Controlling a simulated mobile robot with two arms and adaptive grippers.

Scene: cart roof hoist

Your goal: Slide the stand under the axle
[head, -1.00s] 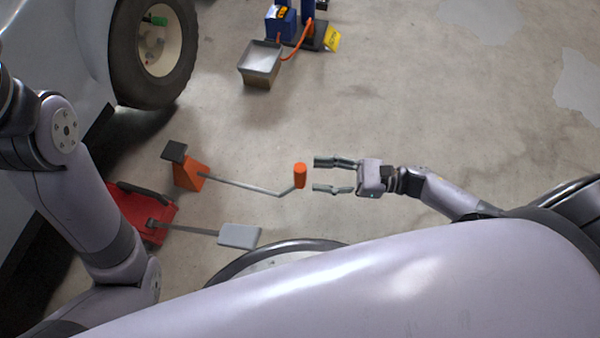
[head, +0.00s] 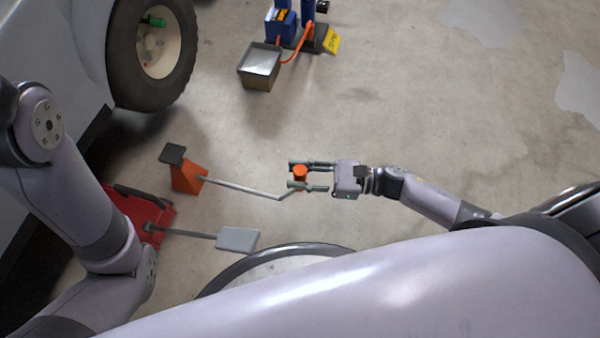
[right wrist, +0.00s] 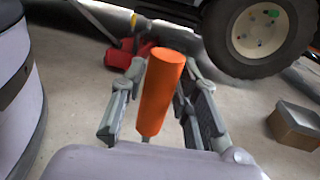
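The orange stand (head: 187,179) with a dark top pad sits on the floor right of the cart's body. Its thin grey rod runs right to an upright orange grip (head: 300,172). My right gripper (head: 301,174) is open, with its two fingers on either side of the grip. In the right wrist view the grip (right wrist: 160,95) stands between the fingers, with small gaps on both sides. The axle is not visible. My left arm comes in from the left, but its gripper is not in view.
A red floor jack (head: 148,212) with a grey pedal (head: 237,239) sits below the stand. The cart's wheel (head: 155,50) is at upper left. A metal box (head: 260,66) and a blue unit (head: 281,25) stand at top. Floor to the right is clear.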

